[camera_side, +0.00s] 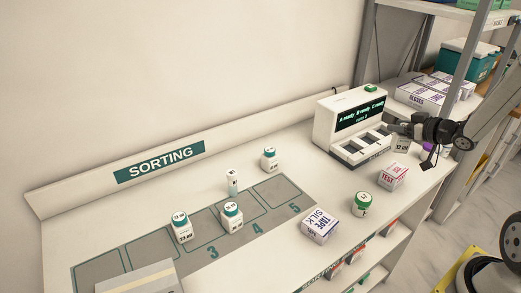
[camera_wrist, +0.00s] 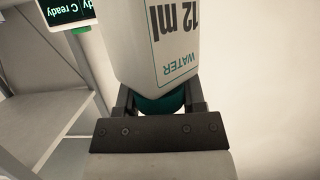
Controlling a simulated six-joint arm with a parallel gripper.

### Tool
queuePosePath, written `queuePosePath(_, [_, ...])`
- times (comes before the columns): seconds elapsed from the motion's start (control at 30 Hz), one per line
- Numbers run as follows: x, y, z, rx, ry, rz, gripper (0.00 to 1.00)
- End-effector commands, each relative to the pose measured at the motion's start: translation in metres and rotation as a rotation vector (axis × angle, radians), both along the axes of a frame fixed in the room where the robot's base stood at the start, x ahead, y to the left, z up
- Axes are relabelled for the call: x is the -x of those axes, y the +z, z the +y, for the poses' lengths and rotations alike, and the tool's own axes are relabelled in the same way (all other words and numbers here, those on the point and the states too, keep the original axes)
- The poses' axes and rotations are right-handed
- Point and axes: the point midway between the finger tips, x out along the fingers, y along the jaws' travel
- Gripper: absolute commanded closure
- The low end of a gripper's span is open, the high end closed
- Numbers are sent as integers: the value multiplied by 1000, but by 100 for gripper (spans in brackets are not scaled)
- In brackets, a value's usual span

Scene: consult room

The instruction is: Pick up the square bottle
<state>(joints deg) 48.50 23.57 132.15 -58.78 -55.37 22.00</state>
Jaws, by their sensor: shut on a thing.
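The square bottle (camera_wrist: 172,45) fills the upper middle of the wrist view. It is white, with a label reading "WATER 12 ml" and a teal cap (camera_wrist: 162,104). My gripper (camera_wrist: 160,110) is shut on the cap, one finger on each side. In the side view, my gripper (camera_side: 398,127) is at the right end of the dispenser, and the white bottle (camera_side: 401,146) shows just below it. The cap is hidden there by the jaws. I cannot tell whether the bottle's base touches the counter.
The dispenser (camera_side: 350,127) with a lit display stands close left of my gripper. A TEST box (camera_side: 392,177), a green-capped jar (camera_side: 362,204) and a TAPE box (camera_side: 320,225) stand in front. Several teal-capped bottles stand around the numbered sorting mat (camera_side: 200,257). A shelf post (camera_side: 470,60) is near my arm.

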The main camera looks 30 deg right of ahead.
Motion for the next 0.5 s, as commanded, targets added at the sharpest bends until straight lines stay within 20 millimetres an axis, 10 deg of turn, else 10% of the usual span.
queuePosePath(0.5, [0, 14, 0, 0, 0, 0, 100])
